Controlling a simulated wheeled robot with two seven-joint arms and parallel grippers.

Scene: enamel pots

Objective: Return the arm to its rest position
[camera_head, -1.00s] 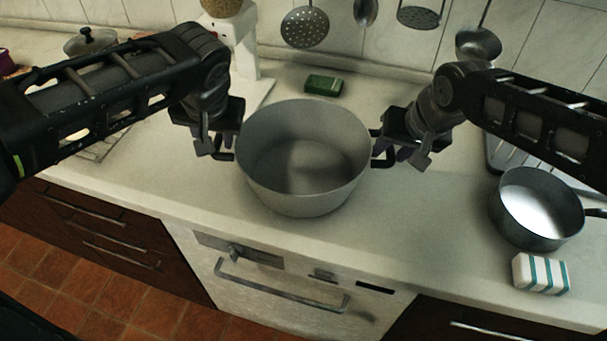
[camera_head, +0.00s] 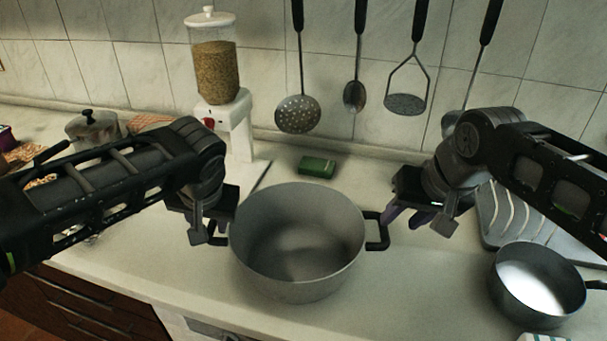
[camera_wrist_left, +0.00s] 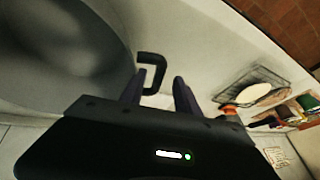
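A large grey pot (camera_head: 300,275) stands upright and looks empty on the counter, with a black handle on each side. My left gripper (camera_head: 212,228) is at the pot's left handle. In the left wrist view, the fingers of my left gripper (camera_wrist_left: 158,92) are apart, and the black handle (camera_wrist_left: 152,62) shows between and just beyond their tips, not clamped. My right gripper (camera_head: 405,216) is just right of the right handle (camera_head: 378,232), clear of it, with its fingers apart and nothing seen between them.
A green sponge (camera_head: 317,166) lies behind the pot. A grain dispenser (camera_head: 222,110) and a lidded pot (camera_head: 92,130) stand at the back left. Utensils such as a skimmer (camera_head: 297,115) hang above.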

